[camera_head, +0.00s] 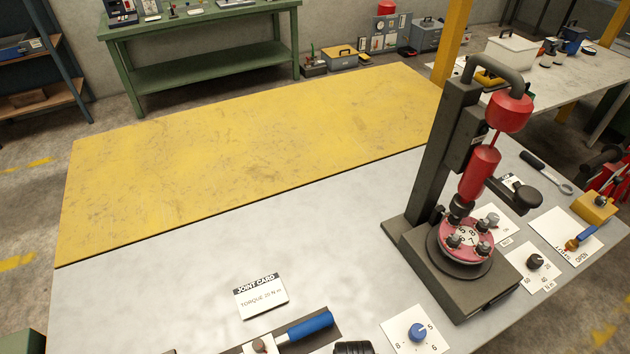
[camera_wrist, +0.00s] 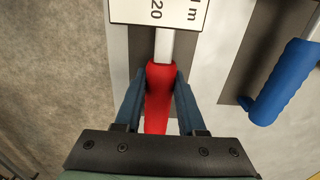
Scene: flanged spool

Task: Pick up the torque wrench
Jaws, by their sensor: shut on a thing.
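A tool with a red handle (camera_wrist: 157,98) and a pale metal shaft (camera_wrist: 165,45) shows in the wrist view, lying lengthwise over a dark strip. I take it to be the torque wrench; its head is hidden behind or beyond a white card. My gripper (camera_wrist: 160,80) is shut on the red handle, one blue finger on each side. In the head view neither this red handle nor my gripper can be made out. A second tool with a blue handle (camera_head: 310,325) lies on a dark mat at the bottom; its blue handle also shows at right in the wrist view (camera_wrist: 285,85).
The joint card (camera_head: 261,296) stands beyond the tools, its text reading torque 20 N m. A black press-like stand (camera_head: 430,170) with a red flanged spool (camera_head: 466,240) rises at right. A blue knob (camera_head: 417,332) sits nearby. The yellow mat (camera_head: 240,150) is clear.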

